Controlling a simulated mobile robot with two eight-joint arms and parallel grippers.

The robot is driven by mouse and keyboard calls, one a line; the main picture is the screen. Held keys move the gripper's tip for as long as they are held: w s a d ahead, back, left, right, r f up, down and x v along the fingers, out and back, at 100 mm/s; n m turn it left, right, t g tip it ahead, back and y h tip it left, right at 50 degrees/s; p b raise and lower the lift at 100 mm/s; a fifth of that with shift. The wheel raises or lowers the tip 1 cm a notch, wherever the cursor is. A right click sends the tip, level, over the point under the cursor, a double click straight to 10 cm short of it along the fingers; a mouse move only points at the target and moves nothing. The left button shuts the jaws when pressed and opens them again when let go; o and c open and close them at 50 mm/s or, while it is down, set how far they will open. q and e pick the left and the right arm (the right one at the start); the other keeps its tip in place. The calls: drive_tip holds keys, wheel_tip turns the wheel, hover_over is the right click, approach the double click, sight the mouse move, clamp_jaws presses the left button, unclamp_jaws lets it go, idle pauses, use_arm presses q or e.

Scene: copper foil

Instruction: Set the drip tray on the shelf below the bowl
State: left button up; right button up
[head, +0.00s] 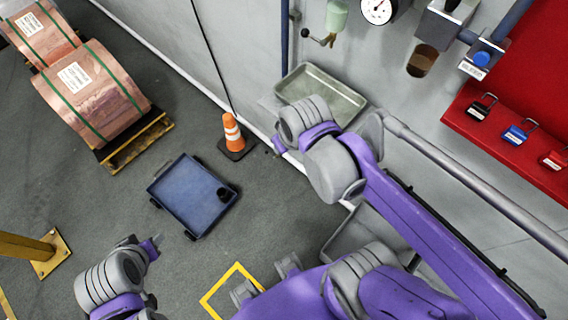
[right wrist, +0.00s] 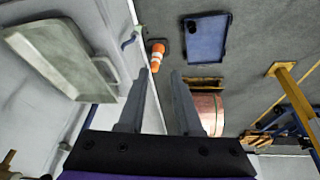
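A grey-green rectangular drip tray (head: 320,92) lies against the wall in the head view; a pale flat edge, perhaps the shelf (head: 268,104), shows at its left. The tray also shows at the left of the right wrist view (right wrist: 62,58). A pale green bowl (head: 336,15) hangs on the wall above it; a brown cup-like part (head: 422,61) is farther right. My right gripper (head: 278,146) is just below-left of the tray, apart from it; its fingers (right wrist: 161,75) are open with nothing between them. My left gripper (head: 152,245) is low at left, its fingers unclear.
A blue wheeled cart (head: 188,198) with a dark round item on it and an orange cone (head: 232,134) stand on the floor. Copper rolls (head: 92,92) sit on pallets at left. A yellow post (head: 28,248) is at lower left. A handrail (head: 470,182) and red padlock board (head: 530,95) are right.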

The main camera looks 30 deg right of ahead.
drive_tip(key=shift+m+t+y, duration=0.3)
drive_tip(key=shift+m+t, duration=0.1)
drive_tip(key=shift+t, duration=0.2)
drive_tip(key=s+a+f, duration=0.1)
drive_tip(key=s, duration=0.1)
drive_tip(key=s+a+f, duration=0.1)
drive_tip(key=s+f, duration=0.1)
drive_tip(key=shift+a, duration=0.4)
idle(0.4)
